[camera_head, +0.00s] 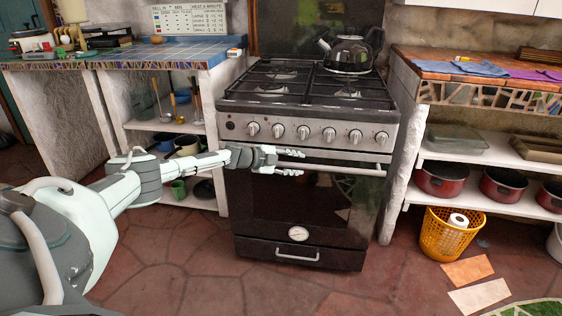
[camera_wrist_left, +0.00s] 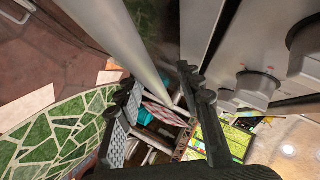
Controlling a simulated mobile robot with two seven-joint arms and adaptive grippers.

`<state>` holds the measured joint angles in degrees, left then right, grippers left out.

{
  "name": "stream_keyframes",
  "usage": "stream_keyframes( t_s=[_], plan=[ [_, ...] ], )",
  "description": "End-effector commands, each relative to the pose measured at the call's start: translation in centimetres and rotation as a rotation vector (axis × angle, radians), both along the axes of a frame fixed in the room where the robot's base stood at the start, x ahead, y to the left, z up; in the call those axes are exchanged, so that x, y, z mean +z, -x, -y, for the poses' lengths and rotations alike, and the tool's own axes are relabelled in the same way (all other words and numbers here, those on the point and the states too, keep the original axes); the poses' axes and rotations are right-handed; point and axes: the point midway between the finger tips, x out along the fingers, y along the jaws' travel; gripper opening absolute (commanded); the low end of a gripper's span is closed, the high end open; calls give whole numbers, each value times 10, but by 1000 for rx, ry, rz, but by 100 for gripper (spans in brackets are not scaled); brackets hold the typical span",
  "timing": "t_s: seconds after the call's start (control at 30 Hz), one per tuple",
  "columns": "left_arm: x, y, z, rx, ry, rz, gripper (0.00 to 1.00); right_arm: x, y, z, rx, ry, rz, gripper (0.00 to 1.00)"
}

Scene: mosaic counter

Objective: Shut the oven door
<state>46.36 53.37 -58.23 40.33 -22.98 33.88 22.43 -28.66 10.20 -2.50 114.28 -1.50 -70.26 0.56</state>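The oven door (camera_head: 330,205) is a dark glass panel on the front of the black and steel stove. It stands upright, shut or nearly so; I cannot tell whether a small gap remains at its top. Its silver bar handle (camera_head: 345,168) runs across the top; in the left wrist view the bar (camera_wrist_left: 125,40) runs diagonally toward the space between the fingers. My left gripper (camera_head: 290,162) is open at the left part of the handle, with one finger above the other; the wrist view shows its fingers (camera_wrist_left: 158,98) spread. I cannot tell whether it touches the bar. My right gripper is not in view.
Control knobs (camera_head: 303,132) sit just above the handle, close to my left fingers. A black kettle (camera_head: 349,53) stands on the hob (camera_head: 285,88). Shelved counters flank the stove. A yellow basket (camera_head: 440,240) stands at the right; the floor before the stove is clear.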

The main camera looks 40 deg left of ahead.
Motion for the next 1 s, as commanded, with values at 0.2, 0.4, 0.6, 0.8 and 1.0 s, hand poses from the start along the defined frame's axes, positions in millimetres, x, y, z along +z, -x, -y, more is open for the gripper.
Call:
stream_keyframes(
  t_s=[0.2,0.4,0.6,0.8,1.0],
  plan=[
    [17,39,-14,0,-4,-3,36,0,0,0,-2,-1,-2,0],
    [34,72,-25,0,-4,-2,36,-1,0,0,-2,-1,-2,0],
    [43,88,-31,1,0,1,36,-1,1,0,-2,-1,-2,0],
    [45,90,-31,0,-1,2,36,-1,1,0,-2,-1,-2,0],
    [45,90,-31,0,-1,2,36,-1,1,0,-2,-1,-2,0]
  ],
)
